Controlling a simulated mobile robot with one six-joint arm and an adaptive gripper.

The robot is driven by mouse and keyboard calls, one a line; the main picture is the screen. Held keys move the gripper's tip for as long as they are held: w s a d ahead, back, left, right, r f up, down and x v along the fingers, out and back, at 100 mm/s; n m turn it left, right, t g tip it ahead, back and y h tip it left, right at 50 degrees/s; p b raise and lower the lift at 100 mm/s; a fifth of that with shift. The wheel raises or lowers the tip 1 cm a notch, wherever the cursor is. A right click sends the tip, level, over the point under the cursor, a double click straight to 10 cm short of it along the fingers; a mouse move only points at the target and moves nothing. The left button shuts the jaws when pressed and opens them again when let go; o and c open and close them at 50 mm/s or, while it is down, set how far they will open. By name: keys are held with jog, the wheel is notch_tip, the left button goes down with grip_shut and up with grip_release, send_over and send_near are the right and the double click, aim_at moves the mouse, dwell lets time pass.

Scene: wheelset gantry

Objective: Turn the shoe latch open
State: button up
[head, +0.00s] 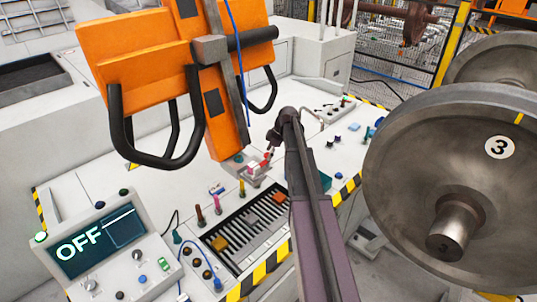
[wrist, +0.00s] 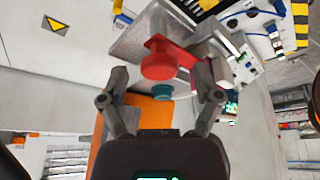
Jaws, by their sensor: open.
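A red round knob on a red bar (wrist: 159,66), which looks like the shoe latch, sits on a grey metal block in the wrist view. In the head view a small red part (head: 256,167) shows on the worktop below the orange hanging unit, partly covered by my gripper. My gripper (wrist: 162,78) is open, with one finger on each side of the red knob. I cannot tell whether a finger touches it. In the head view my gripper (head: 268,155) is small and reaches down to the red part. A teal knob (wrist: 162,92) shows just below the red one.
An orange unit with black handles (head: 155,60) hangs close left of my arm. A large steel wheel marked 3 (head: 450,190) stands right. A screen reading OFF (head: 95,240) is front left. A slotted tray (head: 250,230) and several coloured pegs stand on the worktop.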

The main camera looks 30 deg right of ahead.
grip_shut()
jog(key=shift+a, duration=0.15)
